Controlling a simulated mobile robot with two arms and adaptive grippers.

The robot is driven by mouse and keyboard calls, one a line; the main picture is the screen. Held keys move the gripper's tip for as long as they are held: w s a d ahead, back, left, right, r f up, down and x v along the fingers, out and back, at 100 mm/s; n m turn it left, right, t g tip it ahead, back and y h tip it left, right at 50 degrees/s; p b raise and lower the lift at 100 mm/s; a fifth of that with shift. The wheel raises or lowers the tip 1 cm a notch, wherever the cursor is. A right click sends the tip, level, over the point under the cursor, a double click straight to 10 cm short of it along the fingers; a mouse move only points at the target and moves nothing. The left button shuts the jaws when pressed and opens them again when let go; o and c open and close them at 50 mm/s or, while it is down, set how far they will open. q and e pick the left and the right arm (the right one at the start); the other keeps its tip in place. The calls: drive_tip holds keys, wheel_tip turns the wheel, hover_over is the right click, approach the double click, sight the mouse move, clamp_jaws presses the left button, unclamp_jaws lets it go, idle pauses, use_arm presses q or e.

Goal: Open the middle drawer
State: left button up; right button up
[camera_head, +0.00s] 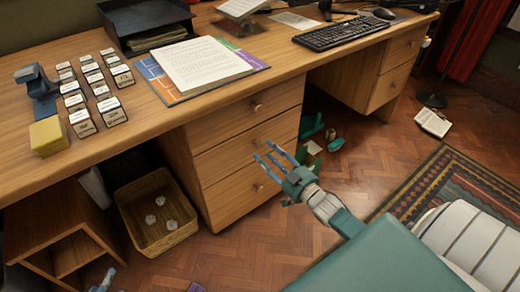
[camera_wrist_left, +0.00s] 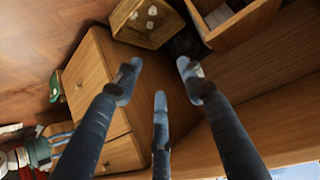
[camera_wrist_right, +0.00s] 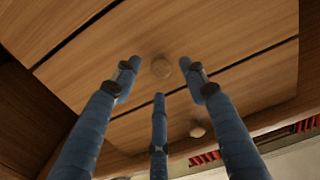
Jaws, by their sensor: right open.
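The middle drawer (camera_head: 235,157) is in a wooden stack of three under the desk, and its front looks flush and shut. Its round knob (camera_head: 256,142) is close to the fingertips of my right gripper (camera_head: 272,159). In the right wrist view this knob (camera_wrist_right: 161,67) shows between and beyond the spread fingers of my right gripper (camera_wrist_right: 164,82), which is open and empty. I see no contact. My left gripper (camera_head: 104,281) is low at the bottom left, cut by the frame edge. In the left wrist view its fingers are spread and empty.
The top drawer (camera_head: 225,119) and bottom drawer (camera_head: 235,197) also look shut. A wicker basket (camera_head: 128,205) with crumpled paper stands left of the drawers, beside an open wooden shelf (camera_head: 55,235). Green objects (camera_head: 311,125) lie on the floor to the right. The desk top (camera_head: 150,108) overhangs the drawers.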

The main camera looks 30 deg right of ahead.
sight(260, 148)
drive_tip(key=w+b, duration=0.1)
drive_tip(key=w, duration=0.2)
drive_tip(key=shift+w+a+f, duration=0.1)
drive_tip(key=shift+w+a, duration=0.05)
drive_tip(key=shift+w, duration=0.25)
use_arm(q)
drive_tip(key=w+d+r+t+h, duration=0.1)
drive_tip(key=w+d+r+t, duration=0.1)
drive_tip(key=r, duration=0.4)
drive_tip(key=shift+w+t, duration=0.8)
drive_tip(key=shift+w, duration=0.55)
use_arm(e)
drive_tip(key=shift+w, duration=0.4)
drive_tip(key=shift+c, duration=0.5)
use_arm(q)
drive_tip(key=shift+f, duration=0.1)
use_arm(e)
drive_tip(key=shift+a, duration=0.1)
clamp_jaws()
